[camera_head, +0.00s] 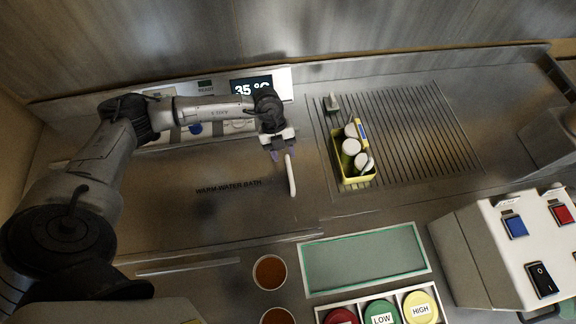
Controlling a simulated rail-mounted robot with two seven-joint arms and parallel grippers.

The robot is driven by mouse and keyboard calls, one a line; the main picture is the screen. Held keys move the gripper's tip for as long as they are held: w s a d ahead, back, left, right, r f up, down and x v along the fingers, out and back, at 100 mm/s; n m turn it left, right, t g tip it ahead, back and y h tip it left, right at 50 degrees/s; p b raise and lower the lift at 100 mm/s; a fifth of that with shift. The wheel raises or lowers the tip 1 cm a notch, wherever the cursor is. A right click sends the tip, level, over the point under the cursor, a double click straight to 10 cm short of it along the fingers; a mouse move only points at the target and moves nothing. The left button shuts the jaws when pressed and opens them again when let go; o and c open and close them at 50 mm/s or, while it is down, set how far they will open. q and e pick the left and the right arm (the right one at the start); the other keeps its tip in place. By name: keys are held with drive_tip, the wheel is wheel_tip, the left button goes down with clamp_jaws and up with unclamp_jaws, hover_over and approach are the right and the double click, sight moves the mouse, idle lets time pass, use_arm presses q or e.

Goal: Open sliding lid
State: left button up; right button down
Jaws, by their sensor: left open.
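The sliding lid (215,212) is a flat steel panel labelled "WARM WATER BATH" in the left half of the metal worktop. It lies closed over the bath as far as I can see. A white bar handle (291,175) stands near its right end. My left gripper (277,153) is open, pointing down just above and beside the upper end of the handle. I cannot tell whether a finger touches it. My left arm hides part of the panel's left side. My right gripper is not in view.
A yellow caddy (354,181) with white-capped bottles stands right of the handle on a ribbed drain area (420,130). A display (252,85) reads 35 °C behind. Two amber cups (270,272), a green-edged tray (363,259), coloured lids and a switch box (500,245) are in front.

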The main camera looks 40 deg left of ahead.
sight(289, 168)
use_arm(q)
drive_tip(key=shift+b+x, duration=1.25)
drive_tip(key=shift+x, duration=1.4)
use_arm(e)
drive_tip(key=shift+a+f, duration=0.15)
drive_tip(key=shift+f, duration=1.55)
use_arm(q)
clamp_jaws()
